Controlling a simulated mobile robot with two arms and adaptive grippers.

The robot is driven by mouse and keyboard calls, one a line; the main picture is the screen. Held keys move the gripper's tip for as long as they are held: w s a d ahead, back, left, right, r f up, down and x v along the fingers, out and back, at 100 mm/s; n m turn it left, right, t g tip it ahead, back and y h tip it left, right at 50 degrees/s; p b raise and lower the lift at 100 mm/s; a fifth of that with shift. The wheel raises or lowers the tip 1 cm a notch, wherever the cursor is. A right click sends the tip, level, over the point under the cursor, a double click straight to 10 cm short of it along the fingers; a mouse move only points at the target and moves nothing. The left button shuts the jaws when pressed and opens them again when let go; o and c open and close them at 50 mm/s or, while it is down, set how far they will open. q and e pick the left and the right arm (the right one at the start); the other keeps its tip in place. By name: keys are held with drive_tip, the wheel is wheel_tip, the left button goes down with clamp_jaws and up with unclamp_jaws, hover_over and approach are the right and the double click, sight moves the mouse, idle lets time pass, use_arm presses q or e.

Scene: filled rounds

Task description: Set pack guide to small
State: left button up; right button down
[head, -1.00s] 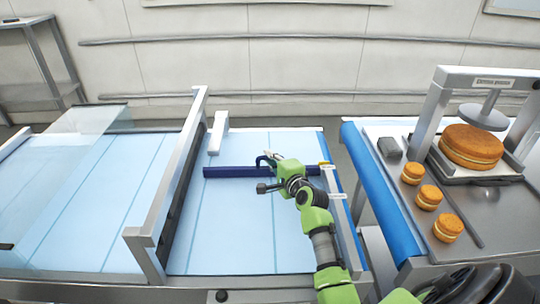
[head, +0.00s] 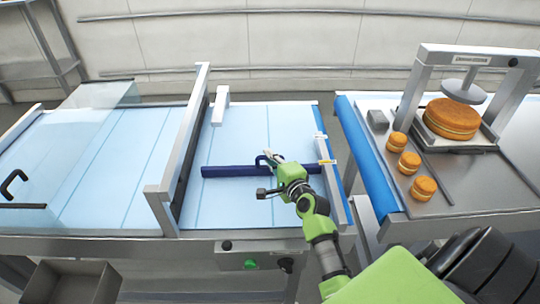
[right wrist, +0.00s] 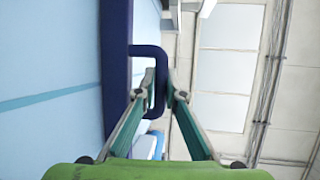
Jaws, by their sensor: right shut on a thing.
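The pack guide is a dark blue bar (head: 235,171) lying across the light blue conveyor in the head view. Its right end is beside a yellow tag (head: 326,162) on the right side rail. White tags sit on that rail farther away (head: 320,136) and nearer (head: 332,190); their words are too small to read. My right gripper (head: 268,160) is at the guide's loop handle. In the right wrist view the fingers (right wrist: 160,95) are shut on the blue handle (right wrist: 150,50), which stands out from the bar (right wrist: 116,60). My left gripper is not in view.
A grey frame (head: 190,130) spans the belt on the left, with a clear panel (head: 105,95) beyond it. A control box (head: 250,262) with a green button is at the front. At right, a steel table (head: 440,195) holds a press and several filled rounds (head: 410,160).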

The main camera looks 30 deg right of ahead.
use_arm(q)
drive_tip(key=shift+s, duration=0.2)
use_arm(e)
drive_tip(key=c, duration=2.4)
unclamp_jaws()
drive_tip(key=shift+w, duration=0.1)
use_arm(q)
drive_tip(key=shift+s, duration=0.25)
use_arm(e)
drive_tip(key=shift+o, duration=0.2)
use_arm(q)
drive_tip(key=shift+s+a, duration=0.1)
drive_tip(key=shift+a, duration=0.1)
use_arm(e)
drive_tip(key=v, duration=1.2)
drive_tip(key=shift+d, duration=0.1)
drive_tip(key=shift+f, duration=0.15)
